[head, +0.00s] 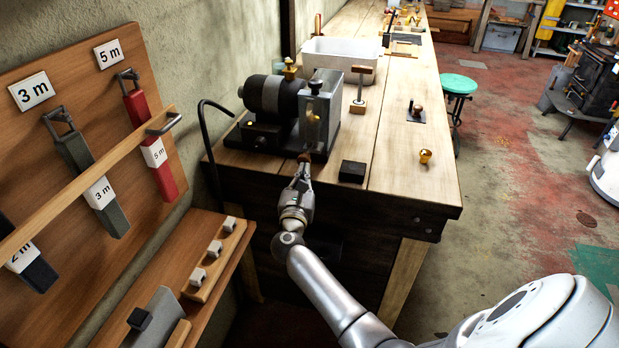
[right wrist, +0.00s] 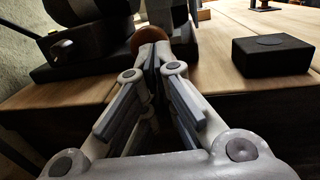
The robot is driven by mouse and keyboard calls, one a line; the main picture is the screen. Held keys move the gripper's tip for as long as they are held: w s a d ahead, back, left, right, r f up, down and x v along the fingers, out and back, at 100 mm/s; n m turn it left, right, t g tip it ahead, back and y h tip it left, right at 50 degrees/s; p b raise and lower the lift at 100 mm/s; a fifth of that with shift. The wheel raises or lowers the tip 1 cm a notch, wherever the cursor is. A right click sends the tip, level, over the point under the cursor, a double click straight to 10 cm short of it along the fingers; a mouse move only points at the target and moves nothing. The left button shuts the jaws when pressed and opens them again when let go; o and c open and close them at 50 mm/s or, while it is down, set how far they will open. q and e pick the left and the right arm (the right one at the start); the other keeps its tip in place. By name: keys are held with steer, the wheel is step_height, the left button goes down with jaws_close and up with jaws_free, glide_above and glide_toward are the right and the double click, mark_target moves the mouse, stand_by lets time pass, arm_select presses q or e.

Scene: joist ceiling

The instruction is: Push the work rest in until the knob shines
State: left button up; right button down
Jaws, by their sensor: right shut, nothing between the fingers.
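The bench machine (head: 275,100) stands at the near end of the wooden workbench, with a dark wheel housing and a grey upright block (head: 320,110) on its right. A small round brown part (right wrist: 147,37) sits low at the machine's front; I cannot tell for sure whether it is the work rest's end. My right gripper (head: 305,162) is shut and empty, its tips right at this part in the right wrist view (right wrist: 152,50); contact is unclear. A small knob (head: 260,142) on the base front looks yellowish in the head view and grey in the right wrist view (right wrist: 62,47). My left gripper is out of view.
A black block (head: 352,171) lies right of the gripper on the bench (head: 395,185). A brass piece (head: 425,156), a wooden-handled tool (head: 359,90) and a white tub (head: 342,58) stand farther off. A tool board (head: 75,285) is at left.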

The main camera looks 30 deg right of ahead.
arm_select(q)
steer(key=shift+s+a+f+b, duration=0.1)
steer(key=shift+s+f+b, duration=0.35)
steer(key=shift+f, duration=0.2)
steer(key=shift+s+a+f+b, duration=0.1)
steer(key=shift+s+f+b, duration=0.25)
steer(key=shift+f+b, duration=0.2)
arm_select(e)
steer(key=v, duration=1.1)
